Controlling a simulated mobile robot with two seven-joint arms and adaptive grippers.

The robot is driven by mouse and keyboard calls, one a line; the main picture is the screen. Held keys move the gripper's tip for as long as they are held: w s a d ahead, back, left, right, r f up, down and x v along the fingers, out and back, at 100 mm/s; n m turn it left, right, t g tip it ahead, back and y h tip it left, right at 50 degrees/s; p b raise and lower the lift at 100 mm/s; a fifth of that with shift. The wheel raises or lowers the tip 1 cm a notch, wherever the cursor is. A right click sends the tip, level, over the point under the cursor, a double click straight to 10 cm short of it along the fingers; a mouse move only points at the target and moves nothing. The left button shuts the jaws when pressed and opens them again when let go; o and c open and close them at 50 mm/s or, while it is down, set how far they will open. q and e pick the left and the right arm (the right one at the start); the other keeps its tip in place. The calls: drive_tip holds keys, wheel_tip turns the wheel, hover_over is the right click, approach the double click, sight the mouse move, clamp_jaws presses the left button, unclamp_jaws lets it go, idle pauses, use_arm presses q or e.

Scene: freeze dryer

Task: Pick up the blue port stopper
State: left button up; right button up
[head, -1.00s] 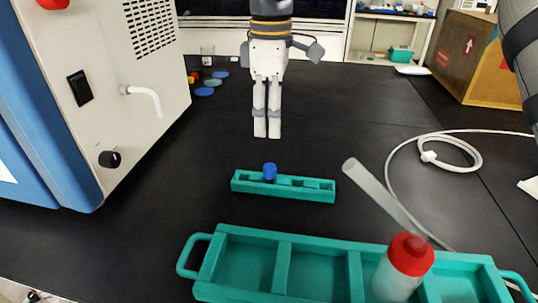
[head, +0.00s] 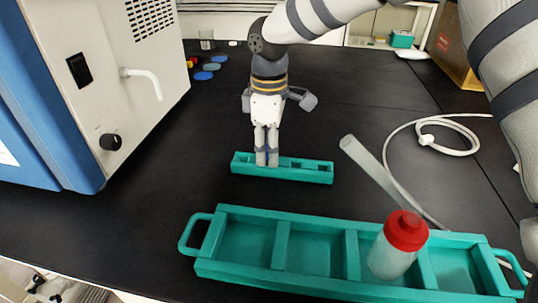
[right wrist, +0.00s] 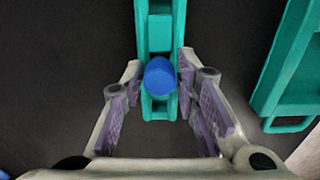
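The blue port stopper (right wrist: 160,75) stands in a slot of the small teal rack (head: 305,175); in the head view my fingers mostly hide it. My right gripper (head: 266,160) points down over the left part of this rack. In the right wrist view the right gripper's fingertips (right wrist: 159,82) are apart, one on each side of the stopper, with a narrow gap visible to it. The gripper is open and holds nothing. My left gripper is not in view.
The white and blue machine (head: 110,90) stands left. A white hose (head: 450,152) lies right. Blue discs (head: 205,76) lie behind on the black bench.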

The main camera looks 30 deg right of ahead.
drive_tip(key=c, duration=0.3)
drive_tip(key=shift+c, duration=0.3)
drive_tip(key=shift+r, duration=0.1)
